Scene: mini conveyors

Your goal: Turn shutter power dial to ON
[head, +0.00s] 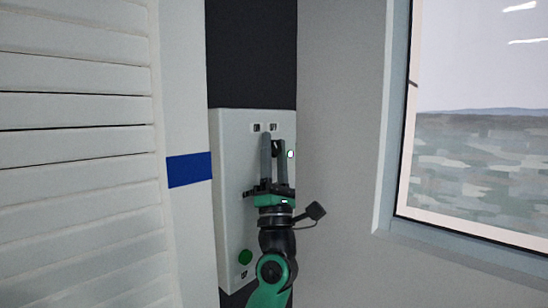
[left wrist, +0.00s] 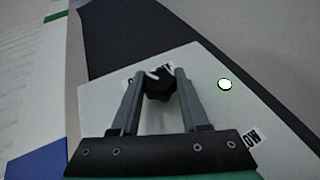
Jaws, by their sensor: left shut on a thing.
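A light grey control panel (head: 232,180) is mounted on a dark strip between the shutter and the window wall. Near its top is a black dial (left wrist: 159,84), which in the head view is mostly hidden between my fingers. My left gripper (head: 272,143) reaches up to it and is shut on the dial, with one finger on each side, as the left wrist view (left wrist: 158,76) shows. Two small labels (head: 265,127) sit just above the dial, but their words are too small to read. The dial's exact setting is hard to tell. My right gripper is in neither view.
A green button (head: 245,257) is low on the panel. A white slatted shutter (head: 75,150) stands left, and a window (head: 480,120) right.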

